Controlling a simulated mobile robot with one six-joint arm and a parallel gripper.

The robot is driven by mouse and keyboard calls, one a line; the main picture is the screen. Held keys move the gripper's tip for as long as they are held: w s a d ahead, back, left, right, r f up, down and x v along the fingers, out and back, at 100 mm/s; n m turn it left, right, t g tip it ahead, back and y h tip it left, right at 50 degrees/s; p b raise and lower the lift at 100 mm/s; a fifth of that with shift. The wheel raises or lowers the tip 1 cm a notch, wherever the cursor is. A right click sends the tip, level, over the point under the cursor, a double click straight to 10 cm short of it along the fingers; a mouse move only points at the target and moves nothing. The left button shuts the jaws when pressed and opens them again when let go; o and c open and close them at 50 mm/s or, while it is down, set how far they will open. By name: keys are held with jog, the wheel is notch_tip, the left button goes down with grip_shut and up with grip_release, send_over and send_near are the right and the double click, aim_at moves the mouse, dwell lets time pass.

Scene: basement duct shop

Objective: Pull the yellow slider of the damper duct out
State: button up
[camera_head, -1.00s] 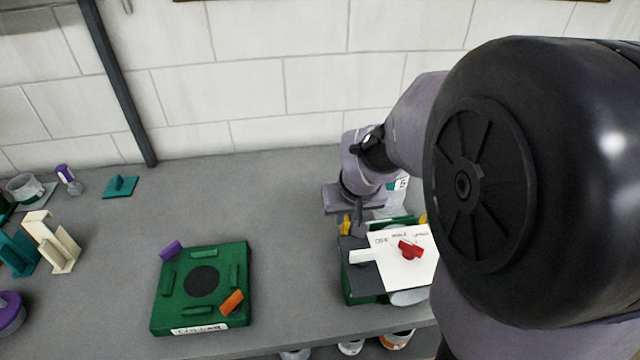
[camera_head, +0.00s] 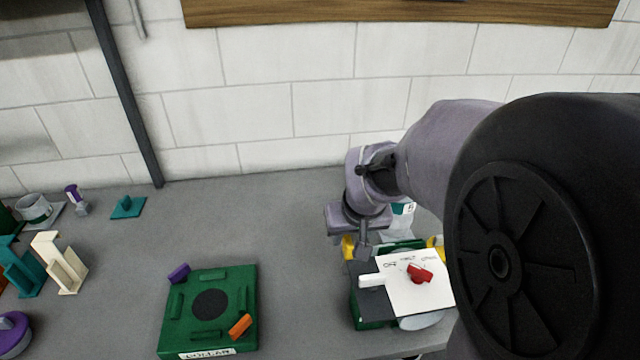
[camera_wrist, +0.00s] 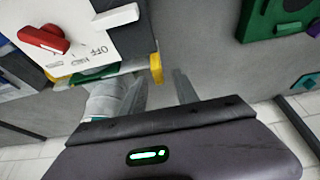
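The damper duct is a green block (camera_head: 372,312) at the right of the bench, with a white lettered plate (camera_head: 405,292), a red knob (camera_head: 420,273) and a white bar (camera_head: 372,281) on top. A yellow tab (camera_head: 348,247) shows at its back left; it also shows in the wrist view (camera_wrist: 155,68). A second yellow piece (camera_head: 436,243) is at the back right. I cannot tell which is the slider. My gripper (camera_wrist: 158,82) is open, fingers pointing at the back-left tab, which appears between or just beyond the fingertips. Contact cannot be told.
A green base with an orange and a purple piece (camera_head: 179,273) stands left of the duct. A cream bracket (camera_head: 60,262), a teal plate (camera_head: 128,207) and other parts lie further left. A grey and white object partly shows behind the duct. The bench between is clear.

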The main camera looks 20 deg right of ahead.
jog(key=p+v, duration=0.5)
jog(key=v, duration=0.9)
jog(key=shift+r, duration=0.2)
jog(key=shift+s, duration=0.15)
